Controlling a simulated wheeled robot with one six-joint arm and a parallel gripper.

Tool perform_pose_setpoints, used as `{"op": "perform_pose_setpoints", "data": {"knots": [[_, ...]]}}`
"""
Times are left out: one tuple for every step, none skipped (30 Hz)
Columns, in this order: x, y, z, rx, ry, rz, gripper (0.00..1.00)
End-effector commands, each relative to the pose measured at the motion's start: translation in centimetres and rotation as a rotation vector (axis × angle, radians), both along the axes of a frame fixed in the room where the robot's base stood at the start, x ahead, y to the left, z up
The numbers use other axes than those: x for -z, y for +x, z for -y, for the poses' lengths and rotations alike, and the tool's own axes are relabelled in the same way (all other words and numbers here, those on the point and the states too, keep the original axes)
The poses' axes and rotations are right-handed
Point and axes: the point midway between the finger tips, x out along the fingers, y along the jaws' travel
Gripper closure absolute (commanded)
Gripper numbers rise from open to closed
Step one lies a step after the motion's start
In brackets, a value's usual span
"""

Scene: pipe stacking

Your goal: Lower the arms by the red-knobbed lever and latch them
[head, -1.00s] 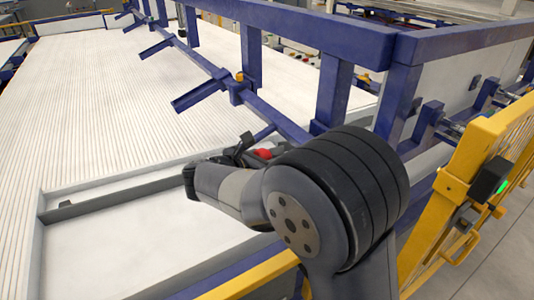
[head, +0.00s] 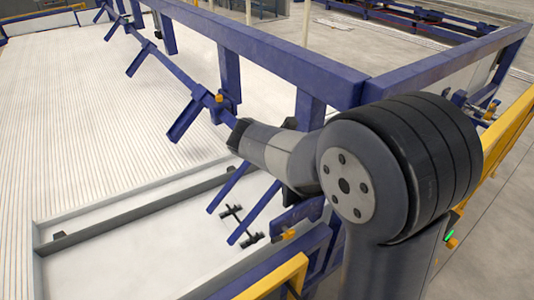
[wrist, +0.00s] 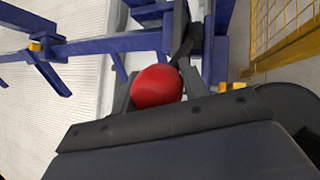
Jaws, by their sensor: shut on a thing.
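The lever's red knob (wrist: 157,86) sits between the fingers of my gripper (wrist: 153,82) in the wrist view, and the gripper is shut on it. In the head view my arm hides the knob and the fingers. The blue arms (head: 186,119) stick out from a long blue shaft (head: 183,75) along the frame and slope down to the left over the white bed. More blue arms (head: 254,213) show below my wrist. An orange piece (head: 289,235) sits on a blue bracket there. I cannot tell whether a latch is engaged.
The ribbed white bed (head: 75,120) fills the left. Blue frame posts and a top rail (head: 270,48) stand close behind my wrist. A yellow rail (head: 265,282) runs in front, and yellow fencing (wrist: 285,40) stands at the right. Grey floor lies beyond.

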Motion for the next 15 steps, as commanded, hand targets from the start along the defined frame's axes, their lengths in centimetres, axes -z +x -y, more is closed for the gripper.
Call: {"op": "perform_pose_setpoints", "data": {"knots": [[-1.1,0.6,0.4,-0.001,0.024,0.000,0.99],[-1.3,0.7,0.6,-0.003,0.035,-0.006,0.99],[-1.4,0.9,0.9,-0.002,0.050,-0.016,0.99],[-1.5,1.1,1.1,-0.002,0.061,-0.022,0.99],[-1.6,1.2,1.3,-0.002,0.069,-0.029,0.99],[-1.7,1.4,1.5,-0.002,0.080,-0.037,0.99],[-1.8,1.5,1.7,-0.003,0.088,-0.042,0.99],[-1.9,1.6,1.8,-0.003,0.095,-0.047,0.99],[-2.0,1.7,2.0,-0.003,0.103,-0.052,0.99],[-2.0,1.8,2.1,-0.004,0.110,-0.056,0.99],[-2.0,1.9,2.2,-0.005,0.113,-0.059,0.99],[-2.1,1.9,2.3,-0.004,0.120,-0.063,0.99],[-2.1,2.0,2.4,-0.006,0.123,-0.067,0.99],[-2.1,2.0,2.5,-0.006,0.126,-0.068,0.99],[-2.2,2.1,2.6,-0.005,0.130,-0.070,0.99]]}}
